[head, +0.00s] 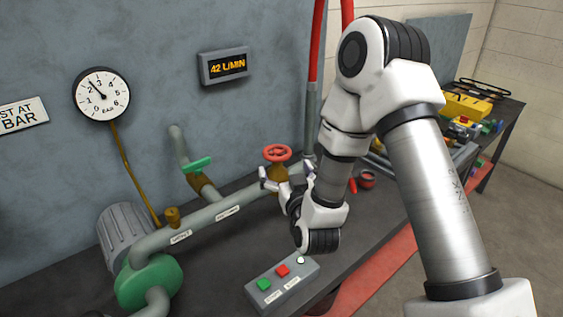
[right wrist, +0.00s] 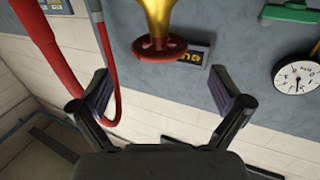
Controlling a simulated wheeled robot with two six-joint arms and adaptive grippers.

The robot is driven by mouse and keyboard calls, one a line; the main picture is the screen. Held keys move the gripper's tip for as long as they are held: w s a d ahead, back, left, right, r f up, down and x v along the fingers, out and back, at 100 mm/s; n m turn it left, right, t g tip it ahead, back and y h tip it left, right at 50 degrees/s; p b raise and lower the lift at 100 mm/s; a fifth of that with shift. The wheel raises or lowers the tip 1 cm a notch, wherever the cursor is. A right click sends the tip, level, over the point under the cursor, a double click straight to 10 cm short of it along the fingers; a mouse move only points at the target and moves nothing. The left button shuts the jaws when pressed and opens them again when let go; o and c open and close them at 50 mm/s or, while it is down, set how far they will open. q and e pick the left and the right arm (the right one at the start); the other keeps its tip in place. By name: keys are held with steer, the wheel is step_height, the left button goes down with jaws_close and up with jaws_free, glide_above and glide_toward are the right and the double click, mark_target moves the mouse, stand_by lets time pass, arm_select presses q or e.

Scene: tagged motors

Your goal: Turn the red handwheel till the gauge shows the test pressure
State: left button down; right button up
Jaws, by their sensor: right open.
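The red handwheel (head: 277,153) sits on a brass valve on the grey-green pipe, near the middle of the head view. It also shows in the right wrist view (right wrist: 160,48), ahead of the fingers. The round white gauge (head: 102,95) hangs on the wall; its needle points to the upper left, a little past 2. My right gripper (head: 286,174) is open and empty, just below the handwheel in the head view. In the right wrist view its fingertips (right wrist: 162,90) are wide apart, with the wheel beyond them, not between them. My left gripper is out of view.
A wall sign (head: 20,114) is cut off, showing "ST AT" and "BAR". A green-handled valve (head: 198,164) stands left of the handwheel. A button box (head: 282,284) lies below my right gripper. A red hose (head: 316,45) rises behind my arm.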

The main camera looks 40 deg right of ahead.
mark_target(277, 150)
steer(key=h+b, duration=0.1)
steer(key=b, duration=0.3)
steer(key=shift+a+m, duration=0.25)
steer(key=shift+m, duration=0.15)
steer(key=shift+g+h, duration=0.3)
steer(key=x, duration=0.2)
steer(key=p+x, duration=0.1)
steer(key=x, duration=0.1)
steer(key=p+x, duration=0.1)
steer(key=x, duration=0.2)
steer(key=shift+r, duration=0.25)
steer(key=shift+w+d+p, duration=0.1)
steer(key=shift+w+p, duration=0.2)
steer(key=shift+w, duration=0.1)
steer(key=c, duration=1.1)
